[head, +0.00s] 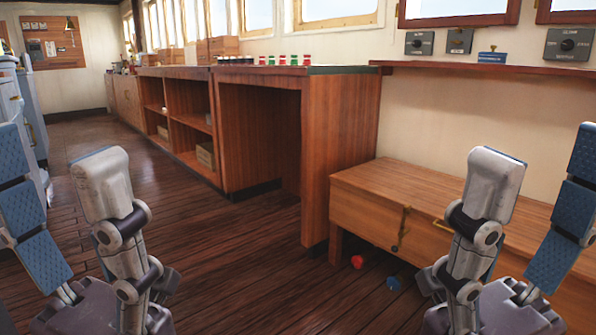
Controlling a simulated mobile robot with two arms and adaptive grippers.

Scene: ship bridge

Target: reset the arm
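My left gripper (55,165) is raised at the left of the head view. Its blue-padded finger and its grey finger stand wide apart, with nothing between them. My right gripper (540,165) is raised at the right in a near mirror pose. Its grey finger and blue-padded finger are also apart and empty. Both grippers point upward, close to the camera. The outer parts of both are cut off by the picture edges, and most of both arms is out of view.
A wooden bench (380,203) stands behind my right gripper. A red object (357,262) and a blue object (393,284) lie on the floor by it. A long wooden counter (338,140) runs back left. The middle floor (250,270) is clear.

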